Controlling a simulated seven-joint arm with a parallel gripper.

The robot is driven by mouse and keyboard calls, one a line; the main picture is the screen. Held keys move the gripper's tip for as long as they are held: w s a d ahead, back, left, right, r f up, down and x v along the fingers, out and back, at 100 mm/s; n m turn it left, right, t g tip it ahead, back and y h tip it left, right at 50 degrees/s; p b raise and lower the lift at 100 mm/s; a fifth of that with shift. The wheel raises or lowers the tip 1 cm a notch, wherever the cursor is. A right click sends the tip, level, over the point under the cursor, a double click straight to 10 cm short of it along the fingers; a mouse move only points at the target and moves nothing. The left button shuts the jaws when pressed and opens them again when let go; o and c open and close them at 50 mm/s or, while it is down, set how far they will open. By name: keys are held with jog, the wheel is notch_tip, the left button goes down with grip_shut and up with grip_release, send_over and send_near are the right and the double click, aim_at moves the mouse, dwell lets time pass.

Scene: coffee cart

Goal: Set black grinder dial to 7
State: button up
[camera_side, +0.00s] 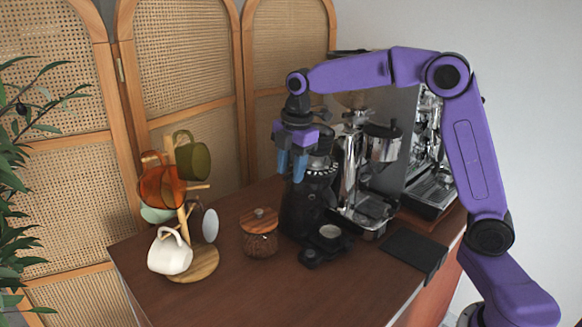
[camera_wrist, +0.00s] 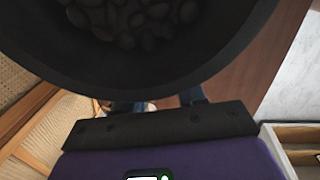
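The black grinder (camera_side: 302,206) stands on the brown cart top, left of the coffee machine. Its dial (camera_side: 322,168) is a dark ring with pale marks below the hopper; the number it is set to is too small to read. In the wrist view the round black hopper (camera_wrist: 215,55) with coffee beans fills the upper part and hides the dial. My gripper (camera_side: 291,172) points down at the upper left side of the grinder, its blue fingers apart. The fingers also show in the wrist view (camera_wrist: 160,102), partly hidden by the hopper. I cannot tell if they touch the grinder.
A mug tree (camera_side: 203,262) with several mugs stands left, beside a wood-lidded jar (camera_side: 260,238). A black mat (camera_side: 413,250) lies front right.

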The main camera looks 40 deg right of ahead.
aim_at(326, 176)
grip_shut()
jog(key=shift+s, duration=0.1)
jog(key=shift+s+d+f+n+h, duration=0.15)
jog(key=shift+s+d+n, duration=0.25)
jog(key=shift+s+n, duration=0.7)
jog(key=shift+s+d+f+n+h, duration=0.15)
jog(key=shift+s+d+n, duration=0.35)
jog(key=shift+n, duration=1.15)
jog(key=shift+s+d+f+n, duration=0.3)
jog(key=shift+s+n, duration=0.65)
jog(key=shift+n, duration=0.4)
grip_release()
